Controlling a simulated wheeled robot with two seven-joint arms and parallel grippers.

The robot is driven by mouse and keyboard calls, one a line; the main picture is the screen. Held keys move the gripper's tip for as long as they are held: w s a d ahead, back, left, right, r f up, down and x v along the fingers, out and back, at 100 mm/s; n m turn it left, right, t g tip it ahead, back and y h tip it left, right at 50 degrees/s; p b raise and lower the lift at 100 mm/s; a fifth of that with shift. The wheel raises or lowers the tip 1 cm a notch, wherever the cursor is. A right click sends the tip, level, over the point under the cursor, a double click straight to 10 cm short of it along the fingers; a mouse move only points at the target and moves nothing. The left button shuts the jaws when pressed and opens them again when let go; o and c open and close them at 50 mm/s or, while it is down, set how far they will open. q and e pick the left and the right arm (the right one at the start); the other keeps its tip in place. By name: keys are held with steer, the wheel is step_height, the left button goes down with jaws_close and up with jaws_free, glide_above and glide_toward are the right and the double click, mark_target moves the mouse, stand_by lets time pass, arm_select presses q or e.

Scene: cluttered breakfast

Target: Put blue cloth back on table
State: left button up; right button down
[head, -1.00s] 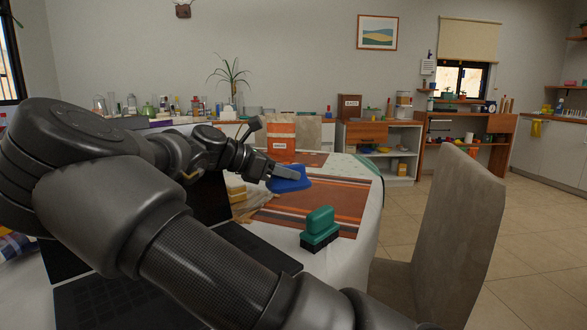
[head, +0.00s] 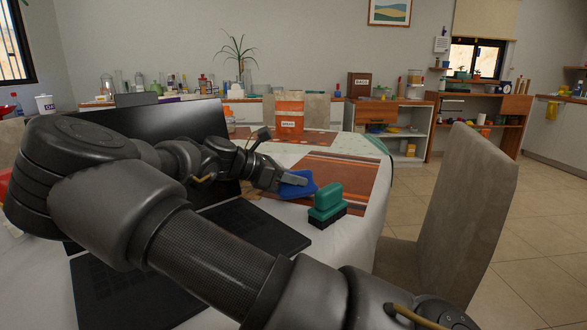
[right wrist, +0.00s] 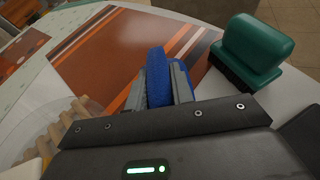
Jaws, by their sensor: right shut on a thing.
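The blue cloth (head: 297,186) is at the tip of my right gripper (head: 288,181) in the head view, over the near edge of an orange striped placemat. In the right wrist view the cloth (right wrist: 158,80) stands up between the two fingers of the right gripper (right wrist: 162,85), which are shut on it. Some of the cloth shows beyond the right finger. I cannot tell whether the cloth touches the table (head: 356,232). My left gripper is not in view.
A green-handled brush (head: 327,201) stands on the table just right of the cloth. The orange placemat (head: 345,175) lies beyond it. Open laptops (head: 262,230) lie under my right arm. An orange box (head: 290,116) stands farther back. A grey chair (head: 455,205) is at the right.

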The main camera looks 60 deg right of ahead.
steer(key=shift+f, duration=0.3)
steer(key=shift+f, duration=0.6)
stand_by(0.4)
steer(key=c, duration=0.6)
jaws_free()
steer(key=shift+r, duration=6.45)
